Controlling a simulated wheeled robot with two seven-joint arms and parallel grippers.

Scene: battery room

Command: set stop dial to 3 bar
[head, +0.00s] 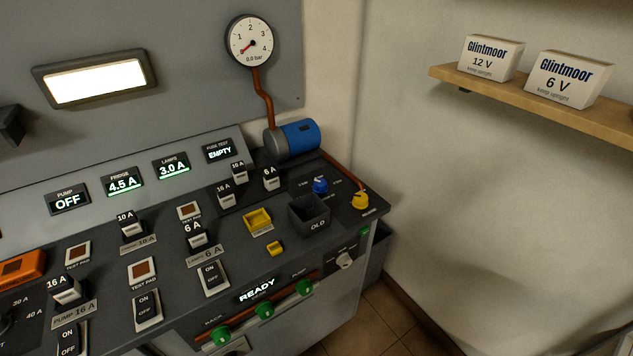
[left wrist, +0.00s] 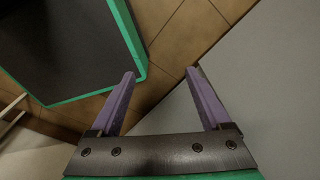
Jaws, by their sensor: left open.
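No knob's label reads clearly as the stop dial. A small white dial (head: 344,260) sits on the console's front right, with tiny unreadable marks around it. A blue knob (head: 320,185) and a yellow knob (head: 360,200) stand on the top right of the console. The round pressure gauge (head: 250,41) on the wall panel has a red needle at the low end and reads 0.0 bar. My left gripper (left wrist: 161,71) shows only in the left wrist view, open and empty above floor tiles. My right gripper is in neither view.
The grey console (head: 180,270) carries switches and fuses. Its READY display (head: 257,289) stands above green knobs (head: 264,310). A dark OLD bin (head: 309,214) and a blue pump (head: 300,137) stand near the knobs. A shelf (head: 560,99) holds two battery boxes.

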